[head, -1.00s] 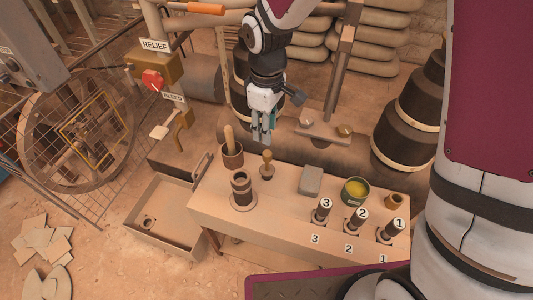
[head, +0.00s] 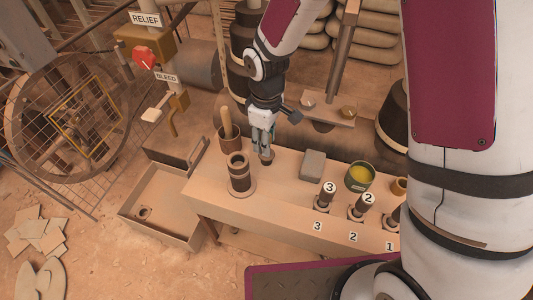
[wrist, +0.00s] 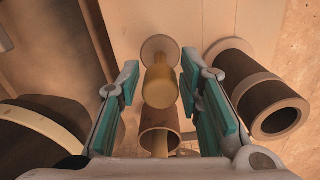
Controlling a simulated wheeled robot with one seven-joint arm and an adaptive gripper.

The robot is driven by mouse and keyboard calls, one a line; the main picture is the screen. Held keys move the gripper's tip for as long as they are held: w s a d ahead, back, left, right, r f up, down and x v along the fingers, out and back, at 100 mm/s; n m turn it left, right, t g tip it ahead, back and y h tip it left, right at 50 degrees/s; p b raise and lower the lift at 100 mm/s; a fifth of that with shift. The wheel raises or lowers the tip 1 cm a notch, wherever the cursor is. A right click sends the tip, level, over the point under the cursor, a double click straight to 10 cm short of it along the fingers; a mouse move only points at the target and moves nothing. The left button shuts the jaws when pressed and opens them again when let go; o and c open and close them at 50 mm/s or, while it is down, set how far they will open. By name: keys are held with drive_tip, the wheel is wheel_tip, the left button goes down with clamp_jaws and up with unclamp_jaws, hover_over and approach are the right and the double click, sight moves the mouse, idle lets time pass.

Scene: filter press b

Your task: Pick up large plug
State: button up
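The plug (head: 267,158), a tan knob-topped peg on a round base, stands upright on the bench and is partly hidden by my fingers in the head view. I take it for the large plug, though no label shows. In the wrist view the plug (wrist: 161,84) lies between the two teal finger pads, with gaps on both sides. My gripper (head: 264,143) is open, pointing down, right over the plug. It also shows in the wrist view (wrist: 162,88) with its fingers spread.
A cup (head: 230,142) with a wooden handle stands close behind-left. A dark flanged cylinder (head: 239,172) stands to the front-left. A grey block (head: 313,164), a yellow-filled tin (head: 359,176) and numbered plugs (head: 325,196) are to the right on the bench (head: 280,205).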

wheel_tip(320, 180, down, 3)
drive_tip(key=shift+r+b, duration=0.15)
drive_tip(key=shift+b, duration=0.25)
drive_tip(key=shift+c, duration=0.3)
clamp_jaws()
drive_tip(key=shift+r, duration=0.1)
